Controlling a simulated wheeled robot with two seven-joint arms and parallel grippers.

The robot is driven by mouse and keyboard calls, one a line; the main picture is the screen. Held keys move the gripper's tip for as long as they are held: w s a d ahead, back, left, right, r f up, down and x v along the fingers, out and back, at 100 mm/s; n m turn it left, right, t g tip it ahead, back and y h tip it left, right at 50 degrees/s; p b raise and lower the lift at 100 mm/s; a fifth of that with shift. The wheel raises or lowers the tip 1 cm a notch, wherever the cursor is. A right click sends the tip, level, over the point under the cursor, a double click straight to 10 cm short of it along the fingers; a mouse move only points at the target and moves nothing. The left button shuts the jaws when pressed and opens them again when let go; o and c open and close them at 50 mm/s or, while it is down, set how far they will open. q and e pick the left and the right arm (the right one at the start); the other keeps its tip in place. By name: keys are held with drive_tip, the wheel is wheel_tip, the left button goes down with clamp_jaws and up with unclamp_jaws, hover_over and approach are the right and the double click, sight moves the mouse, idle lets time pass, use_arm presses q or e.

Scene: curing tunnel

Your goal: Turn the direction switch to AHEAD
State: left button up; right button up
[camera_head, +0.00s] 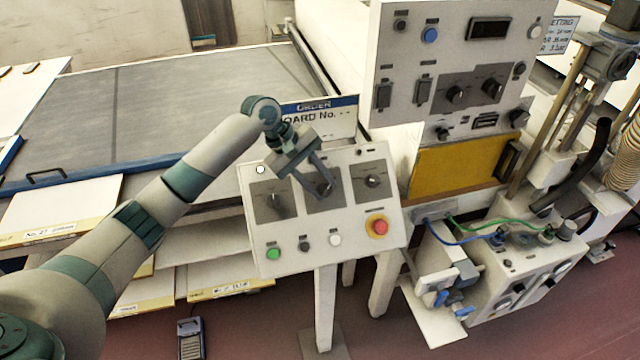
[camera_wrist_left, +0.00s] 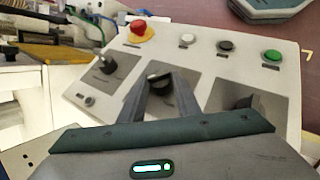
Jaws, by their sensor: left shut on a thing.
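The control panel (camera_head: 345,236) stands on a post in the middle of the head view. It carries three black knobs on dark plates in a row. My left gripper (camera_head: 325,190) reaches down from the upper left and is shut on the middle knob (camera_wrist_left: 158,79), which shows between its fingers in the left wrist view. The left knob (camera_head: 275,200) and the right knob (camera_head: 372,181) stand free. The labels are too small to read, so I cannot tell which knob is the direction switch or where it points. My right gripper is not in view.
Below the knobs are a green button (camera_head: 273,254), a black button (camera_head: 304,246), a white button (camera_head: 335,240) and a red stop button (camera_head: 379,226) on yellow. A taller instrument cabinet (camera_head: 390,60) stands behind at the right. A sign (camera_head: 335,118) rises behind the panel.

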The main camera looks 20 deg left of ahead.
use_arm(q)
drive_tip(key=o, duration=1)
drive_tip(key=shift+s+f, duration=0.1)
drive_tip(key=shift+f, duration=0.05)
drive_tip(key=shift+a+r, duration=0.1)
drive_tip(key=shift+r, duration=0.1)
drive_tip(key=shift+a+r+b, duration=0.25)
drive_tip(key=shift+r+b, duration=0.1)
drive_tip(key=shift+r, duration=0.05)
drive_tip(key=shift+b+v, duration=2.75)
drive_tip(key=shift+v, duration=5.3)
drive_tip(key=shift+f, duration=0.1)
